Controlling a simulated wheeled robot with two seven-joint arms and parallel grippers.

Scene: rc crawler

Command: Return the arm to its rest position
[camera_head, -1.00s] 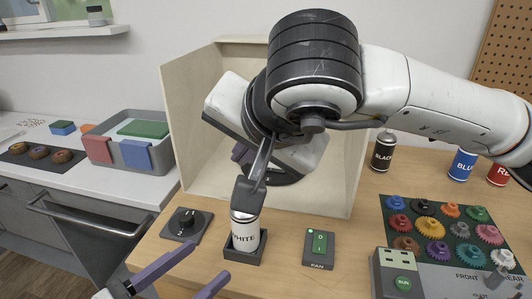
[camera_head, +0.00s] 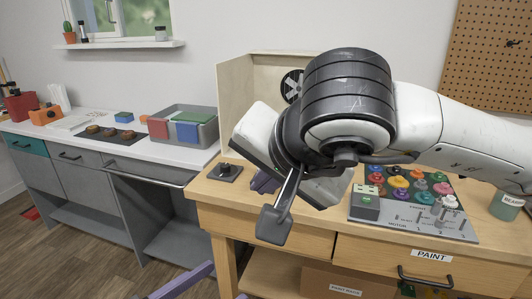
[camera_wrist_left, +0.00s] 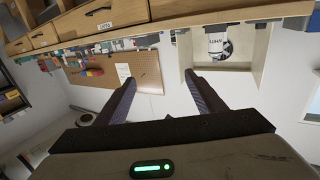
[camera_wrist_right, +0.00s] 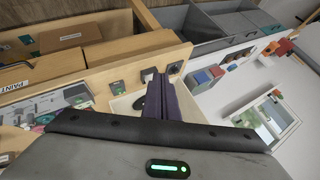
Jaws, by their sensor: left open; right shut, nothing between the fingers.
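My right arm fills the middle of the head view.
The workbench (camera_head: 215,192) holds a black knob box (camera_head: 225,172) and a gear panel (camera_head: 425,215). A PAINT drawer (camera_head: 432,256) has a protruding handle. A grey counter with a grey tub (camera_head: 207,133) stands left.

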